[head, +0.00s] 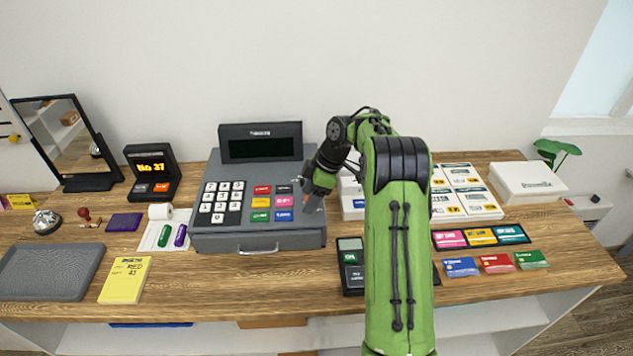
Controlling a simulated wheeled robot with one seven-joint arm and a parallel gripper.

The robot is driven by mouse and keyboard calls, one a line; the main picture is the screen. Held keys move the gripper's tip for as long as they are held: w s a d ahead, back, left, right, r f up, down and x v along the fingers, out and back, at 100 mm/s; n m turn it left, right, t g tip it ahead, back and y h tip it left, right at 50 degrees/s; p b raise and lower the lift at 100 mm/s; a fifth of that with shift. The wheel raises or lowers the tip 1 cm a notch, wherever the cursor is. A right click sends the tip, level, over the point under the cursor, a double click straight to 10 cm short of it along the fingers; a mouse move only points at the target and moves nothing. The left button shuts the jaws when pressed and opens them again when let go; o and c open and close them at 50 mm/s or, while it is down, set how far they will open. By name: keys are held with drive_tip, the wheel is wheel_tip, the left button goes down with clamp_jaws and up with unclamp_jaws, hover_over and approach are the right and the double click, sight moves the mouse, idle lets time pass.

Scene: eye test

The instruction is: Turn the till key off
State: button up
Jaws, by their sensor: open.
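The dark grey till (258,235) stands on the wooden counter left of centre, with a blank display on top and white and coloured keys on its sloped face. My gripper (312,203) points down at the right side of the till's face, just right of the coloured keys. It is open. I cannot tell whether the fingers touch anything. I cannot make out the till key; the gripper covers the right part of the face.
My green arm hides part of the counter right of the till. A small card reader (351,264) stands near the front edge. Left are a yellow pad (124,280), a grey tray (50,271) and a paper roll (160,211). Coloured cards (497,263) and a white box (527,182) lie right.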

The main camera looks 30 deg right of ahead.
drive_tip(key=p+v, duration=0.4)
drive_tip(key=v, duration=1.1)
drive_tip(key=shift+a, duration=0.1)
